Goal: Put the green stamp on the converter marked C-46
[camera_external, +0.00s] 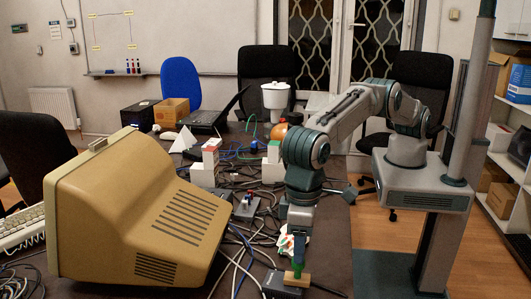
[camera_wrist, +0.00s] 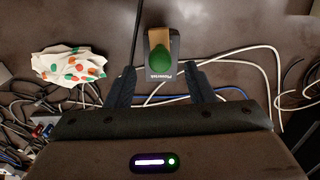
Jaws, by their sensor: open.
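The green stamp has a round green knob (camera_wrist: 168,66) and a wooden base (camera_wrist: 159,38). It stands on a small grey converter (camera_wrist: 174,46) with white lettering; I cannot read C-46 on it. In the external view the stamp (camera_external: 297,276) shows at the table's front, on the dark grey converter (camera_external: 279,286). My gripper (camera_external: 298,256) points down right above the stamp. In the wrist view my gripper (camera_wrist: 160,72) is open, its two dark fingers apart, one on each side of the green knob and clear of it.
A crumpled white cloth with coloured dots (camera_wrist: 72,66) lies left of the stamp. Tangled cables (camera_external: 238,258) surround the converter. A big beige monitor (camera_external: 135,215) stands at left. Another small grey box (camera_external: 245,209) lies farther back. Bare dark table (camera_wrist: 240,25) shows beyond the stamp.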

